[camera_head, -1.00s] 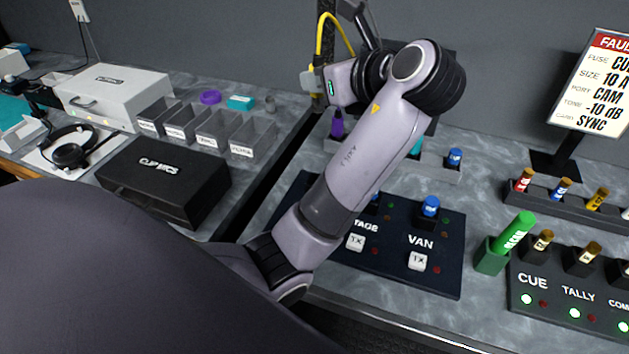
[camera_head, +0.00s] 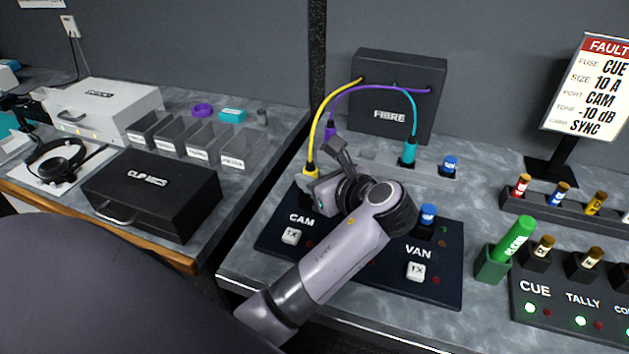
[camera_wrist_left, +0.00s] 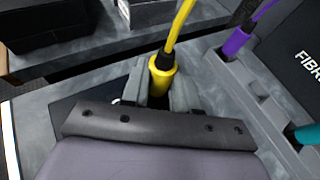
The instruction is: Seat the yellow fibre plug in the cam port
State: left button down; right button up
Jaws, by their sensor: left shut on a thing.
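The yellow fibre plug (camera_head: 310,171) is upright, with its yellow cable arching up to the black FIBRE box (camera_head: 388,118). My left gripper (camera_head: 311,185) is shut on it, just behind the CAM label on the dark port panel (camera_head: 335,262). The left wrist view shows the yellow plug (camera_wrist_left: 161,76) between the two fingers (camera_wrist_left: 160,92). The cam port itself and the plug's lower end are hidden by my gripper, so I cannot tell whether the plug is in the port. My right gripper is not in view.
Purple (camera_head: 330,132) and teal (camera_head: 408,154) plugs stand in the grey rack behind, with a blue cap (camera_head: 450,165). Another blue cap (camera_head: 428,214) is above VAN. My left arm covers the panel's middle. A green holder (camera_head: 492,258) stands right.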

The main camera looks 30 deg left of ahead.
pick_arm(q)
jog(key=shift+f, duration=0.25)
jog(key=c, duration=0.8)
grip_release()
jog(key=shift+c, duration=0.2)
